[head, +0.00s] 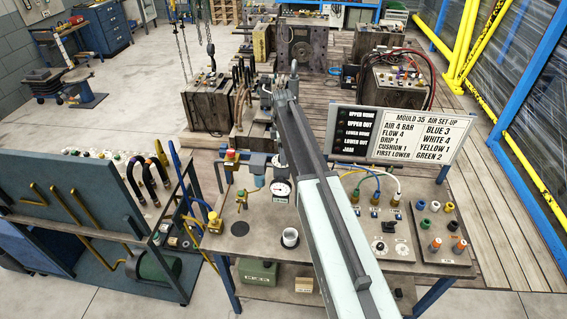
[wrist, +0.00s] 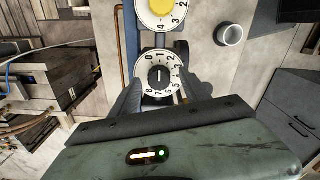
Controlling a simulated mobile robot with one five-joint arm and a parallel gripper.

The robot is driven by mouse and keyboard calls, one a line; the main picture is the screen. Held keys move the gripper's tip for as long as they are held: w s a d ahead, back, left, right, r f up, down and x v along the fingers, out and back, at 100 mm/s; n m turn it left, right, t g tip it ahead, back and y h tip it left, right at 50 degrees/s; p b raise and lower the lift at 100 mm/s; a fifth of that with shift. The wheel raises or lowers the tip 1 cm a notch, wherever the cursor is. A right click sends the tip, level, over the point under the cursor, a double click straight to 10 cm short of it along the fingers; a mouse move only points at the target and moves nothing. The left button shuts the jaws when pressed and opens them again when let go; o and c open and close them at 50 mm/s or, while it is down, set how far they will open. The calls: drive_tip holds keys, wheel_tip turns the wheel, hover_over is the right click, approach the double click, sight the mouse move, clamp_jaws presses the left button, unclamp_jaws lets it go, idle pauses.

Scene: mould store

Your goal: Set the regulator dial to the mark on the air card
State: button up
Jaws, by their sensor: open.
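In the wrist view, a round dial (wrist: 145,75) with a black knob and pale numbered ring lies between the fingertips of my gripper (wrist: 158,88). A short white line marks the knob; I cannot tell its exact reading. My gripper is open, one finger on each side of the dial's lower part; I cannot tell whether they touch it. A second dial with a yellow centre (wrist: 160,8) is cut off by the top edge. The air card (head: 425,137) stands at the right in the head view and reads "AIR 4 BAR". My fingers cannot be made out there.
A white cup (head: 290,238) stands on the bench near a round gauge (head: 281,190). A grey panel (head: 384,238) with dials and a board (head: 442,235) with coloured knobs lie at the right. A rack (head: 85,195) with hanging hoses stands at the left.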

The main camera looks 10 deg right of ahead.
drive_tip(key=shift+f, duration=0.35)
